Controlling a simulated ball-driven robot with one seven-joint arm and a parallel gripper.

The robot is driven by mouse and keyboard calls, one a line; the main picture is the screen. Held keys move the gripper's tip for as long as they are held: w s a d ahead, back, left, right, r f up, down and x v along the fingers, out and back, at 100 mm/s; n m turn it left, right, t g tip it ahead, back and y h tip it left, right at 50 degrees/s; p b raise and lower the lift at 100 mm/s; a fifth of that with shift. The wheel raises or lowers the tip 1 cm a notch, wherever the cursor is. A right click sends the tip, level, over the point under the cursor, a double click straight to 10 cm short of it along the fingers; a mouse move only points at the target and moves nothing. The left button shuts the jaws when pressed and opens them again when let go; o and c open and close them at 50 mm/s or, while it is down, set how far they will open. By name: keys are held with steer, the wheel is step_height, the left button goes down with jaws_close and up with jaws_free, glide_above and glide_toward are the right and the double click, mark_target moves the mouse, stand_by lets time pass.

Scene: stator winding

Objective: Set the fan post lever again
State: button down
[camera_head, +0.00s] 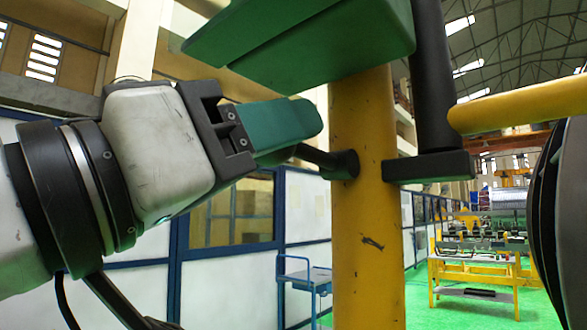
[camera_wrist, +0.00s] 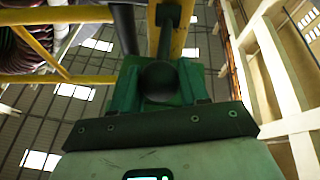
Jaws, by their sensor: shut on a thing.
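The yellow fan post (camera_head: 365,235) stands upright in the middle of the head view. The black lever (camera_head: 322,157) sticks out from a collar on its left side. My gripper (camera_head: 305,125) has green fingers and reaches in from the left, at the lever's outer end. In the wrist view, the lever's dark round knob (camera_wrist: 159,80) sits between the green fingers (camera_wrist: 160,92). The gripper is shut on the lever. The fingers hide the lever's outer end in the head view. The post also shows in the wrist view (camera_wrist: 180,38), behind the lever.
A large green part (camera_head: 310,45) hangs above the gripper against the post. A black upright bar (camera_head: 432,85) with a block stands right of the post. A yellow bar (camera_head: 520,105) and dark discs (camera_head: 550,220) are at right. A blue cart (camera_head: 306,278) stands behind.

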mark_target(302, 158)
step_height(302, 158, down, 4)
steer(key=h+b, duration=0.1)
steer(key=b, duration=0.1)
steer(key=t+h+b, duration=0.1)
steer(key=b, duration=0.1)
steer(key=shift+w+r+t+b, duration=0.1)
steer(key=shift+r+t+b, duration=0.2)
steer(key=shift+b, duration=0.1)
steer(key=h+b, duration=0.1)
steer(key=f+t+h+b, duration=0.1)
steer(key=b, duration=0.1)
steer(key=shift+w+d+f+m, duration=0.2)
steer(key=shift+m, duration=0.2)
steer(key=shift+f+b, duration=0.2)
steer(key=shift+b, duration=0.3)
steer(key=shift+w+d+f+b, duration=0.1)
steer(key=shift+w+f+b, duration=0.1)
steer(key=shift+b, duration=0.15)
steer(key=c, duration=0.6)
jaws_free()
steer(key=b+v, duration=0.2)
steer(key=v, duration=0.8)
steer(key=shift+s+f, duration=0.2)
steer(key=shift+f, duration=0.05)
